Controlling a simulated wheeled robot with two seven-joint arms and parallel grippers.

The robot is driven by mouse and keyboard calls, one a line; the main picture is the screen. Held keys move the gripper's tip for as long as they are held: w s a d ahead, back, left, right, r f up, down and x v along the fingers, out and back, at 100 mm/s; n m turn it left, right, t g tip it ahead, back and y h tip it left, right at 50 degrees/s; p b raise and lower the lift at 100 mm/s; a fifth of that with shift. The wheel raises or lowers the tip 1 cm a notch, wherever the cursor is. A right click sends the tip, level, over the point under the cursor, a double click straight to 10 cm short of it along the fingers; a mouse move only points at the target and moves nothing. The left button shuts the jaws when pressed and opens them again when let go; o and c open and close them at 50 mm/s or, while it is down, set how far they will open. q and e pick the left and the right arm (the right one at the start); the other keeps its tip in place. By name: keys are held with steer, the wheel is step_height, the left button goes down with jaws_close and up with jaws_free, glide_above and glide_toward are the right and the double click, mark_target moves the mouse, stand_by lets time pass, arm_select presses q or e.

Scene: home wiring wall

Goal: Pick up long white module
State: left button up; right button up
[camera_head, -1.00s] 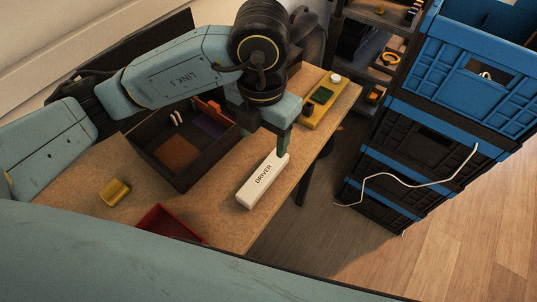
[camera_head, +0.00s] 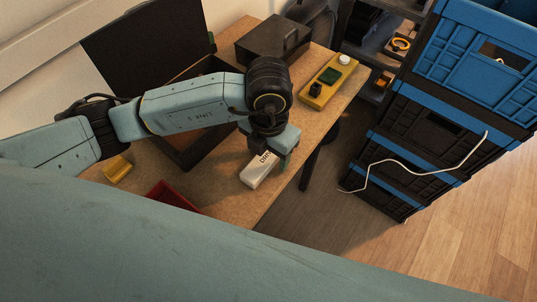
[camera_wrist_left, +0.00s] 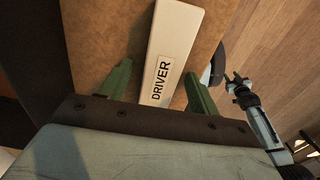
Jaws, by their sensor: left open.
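The long white module (camera_head: 256,172), marked DRIVER, lies on the wooden table near its right edge. In the left wrist view the module (camera_wrist_left: 172,45) runs up from between the two green fingers. My left gripper (camera_head: 272,157) is over the module's far end and hides part of it in the head view. In the left wrist view the left gripper (camera_wrist_left: 160,88) is open, with a finger on each side of the module and gaps visible between. My right gripper is not seen in the head view.
A dark open box (camera_head: 190,152) stands left of the module. A yellow block with buttons (camera_head: 327,84) lies at the table's far right. A red tray (camera_head: 172,194) and a small yellow piece (camera_head: 117,168) are nearer. Blue-black crates (camera_head: 425,125) stand right of the table.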

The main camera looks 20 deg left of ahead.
arm_select(q)
steer(key=c, duration=1.1)
